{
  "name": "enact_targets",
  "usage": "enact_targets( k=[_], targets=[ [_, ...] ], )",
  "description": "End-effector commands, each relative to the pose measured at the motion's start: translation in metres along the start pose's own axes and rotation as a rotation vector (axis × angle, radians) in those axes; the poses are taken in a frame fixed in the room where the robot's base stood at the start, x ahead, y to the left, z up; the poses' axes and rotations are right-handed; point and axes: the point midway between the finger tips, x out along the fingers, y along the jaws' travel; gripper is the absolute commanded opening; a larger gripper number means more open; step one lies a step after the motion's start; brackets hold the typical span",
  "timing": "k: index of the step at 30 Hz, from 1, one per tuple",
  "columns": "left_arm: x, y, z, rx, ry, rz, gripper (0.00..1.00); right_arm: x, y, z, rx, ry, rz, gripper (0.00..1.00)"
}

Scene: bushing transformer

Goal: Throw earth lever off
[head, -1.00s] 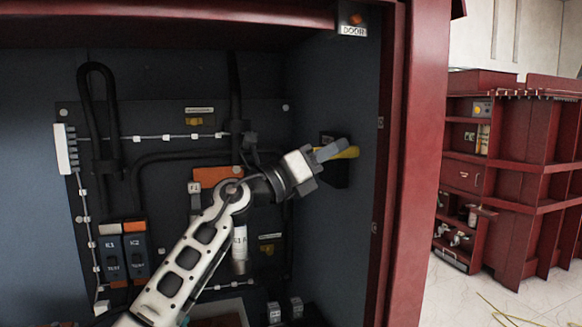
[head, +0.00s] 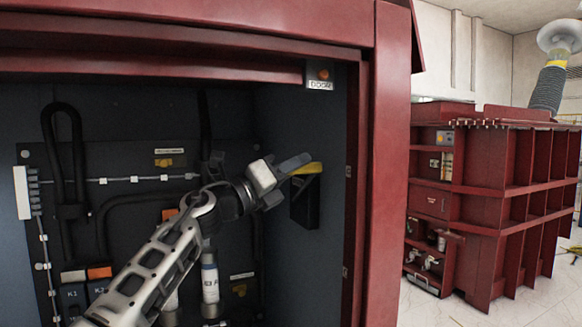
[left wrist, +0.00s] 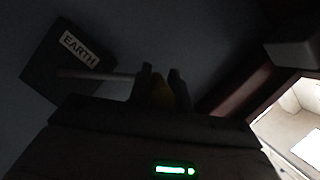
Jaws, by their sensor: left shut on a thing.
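The earth lever (head: 311,168) has a yellow handle and sits on the cabinet's right inner wall. Its black base (head: 306,205) hangs below the handle in the head view. My left gripper (head: 296,164) is shut on the yellow handle, near the top of the base. The left wrist view shows the yellow handle (left wrist: 162,93) between the two dark fingers (left wrist: 162,84). A thin grey rod (left wrist: 95,74) runs left from there to a dark plate marked EARTH (left wrist: 82,50). Part of the handle is hidden by the fingers. My right gripper is out of view.
The cabinet's red right frame (head: 385,180) stands close beside the lever. A DOOR indicator (head: 320,77) is above it. Inside, the back panel carries cables, a white cylinder (head: 209,280) and modules K1 (head: 72,294). Another red cabinet (head: 490,190) stands outside at right.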

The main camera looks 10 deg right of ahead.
Motion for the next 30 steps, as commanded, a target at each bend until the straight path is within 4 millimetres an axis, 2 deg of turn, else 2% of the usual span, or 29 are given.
enact_targets(
  k=[6,7,9,20,26,30],
  targets=[
    [0.000,0.000,0.000,-0.003,-0.001,-0.001,0.00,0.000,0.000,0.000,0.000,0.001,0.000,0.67],
    [0.000,0.000,0.000,-0.003,-0.001,-0.001,0.25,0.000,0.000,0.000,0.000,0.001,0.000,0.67],
    [0.000,0.000,0.000,-0.003,-0.001,-0.001,0.41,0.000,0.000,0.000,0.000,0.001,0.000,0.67],
    [-0.004,0.001,-0.001,0.001,0.000,0.000,0.41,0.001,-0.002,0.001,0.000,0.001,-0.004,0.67],
    [-0.030,0.003,-0.003,0.004,0.001,0.002,0.41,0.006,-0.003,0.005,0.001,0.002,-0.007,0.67],
    [-0.061,0.003,-0.003,0.005,0.002,0.002,0.41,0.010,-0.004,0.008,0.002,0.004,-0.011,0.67]
  ],
)
